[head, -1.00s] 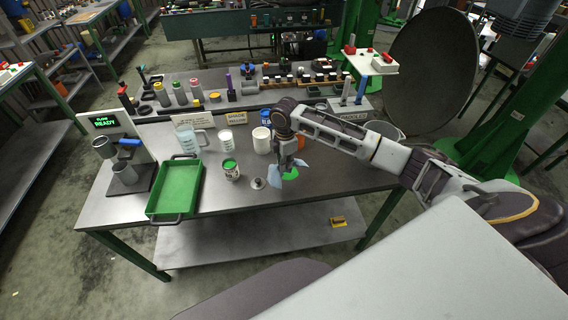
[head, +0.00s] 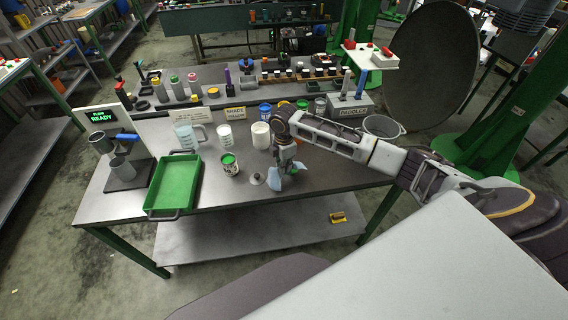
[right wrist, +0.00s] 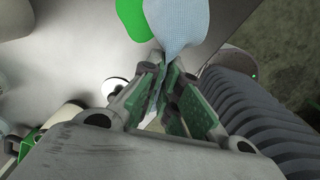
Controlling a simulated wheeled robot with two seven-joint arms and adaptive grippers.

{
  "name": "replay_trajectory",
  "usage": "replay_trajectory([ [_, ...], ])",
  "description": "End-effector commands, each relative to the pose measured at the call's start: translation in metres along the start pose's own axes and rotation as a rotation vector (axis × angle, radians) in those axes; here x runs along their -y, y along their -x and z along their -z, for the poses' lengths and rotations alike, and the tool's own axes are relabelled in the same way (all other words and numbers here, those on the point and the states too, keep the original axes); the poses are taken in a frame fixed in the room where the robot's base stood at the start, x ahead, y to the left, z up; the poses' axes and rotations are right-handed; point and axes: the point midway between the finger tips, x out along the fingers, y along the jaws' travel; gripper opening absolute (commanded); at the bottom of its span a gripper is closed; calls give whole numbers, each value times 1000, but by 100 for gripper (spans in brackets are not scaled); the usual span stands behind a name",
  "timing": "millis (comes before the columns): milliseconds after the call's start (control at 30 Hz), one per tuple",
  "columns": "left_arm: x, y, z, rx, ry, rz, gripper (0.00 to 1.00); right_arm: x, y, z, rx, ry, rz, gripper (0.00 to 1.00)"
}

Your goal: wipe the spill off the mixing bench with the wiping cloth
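My right gripper (head: 286,170) is low over the front of the mixing bench (head: 330,172), with its fingers closed on the light blue wiping cloth (head: 273,181). In the right wrist view the cloth (right wrist: 182,22) hangs out from between the green-padded fingers (right wrist: 168,98). The bright green spill (right wrist: 134,18) lies on the bench beside the cloth, partly cut off by the picture edge. In the head view the gripper and cloth mostly hide the spill. I cannot tell whether the cloth touches the bench. My left gripper is not in view.
Left of the gripper stand a small metal lid (head: 257,178), an open can with green contents (head: 230,165) and a white tub (head: 261,135). A green tray (head: 175,184) lies farther left. A metal bucket (head: 383,130) stands behind my right arm.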

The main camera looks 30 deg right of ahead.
Motion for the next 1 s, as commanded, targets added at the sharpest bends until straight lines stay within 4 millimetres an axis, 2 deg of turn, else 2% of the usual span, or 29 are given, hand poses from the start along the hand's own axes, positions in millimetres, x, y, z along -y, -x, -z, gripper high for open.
replay_trajectory([
  [500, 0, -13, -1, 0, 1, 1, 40, 0, -39, 0, 0, 1, 1, 0],
  [867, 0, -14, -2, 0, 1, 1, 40, 0, -43, 0, 0, 1, 0, 0],
  [1000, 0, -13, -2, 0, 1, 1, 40, 0, -43, 0, 0, 1, 0, 18],
])
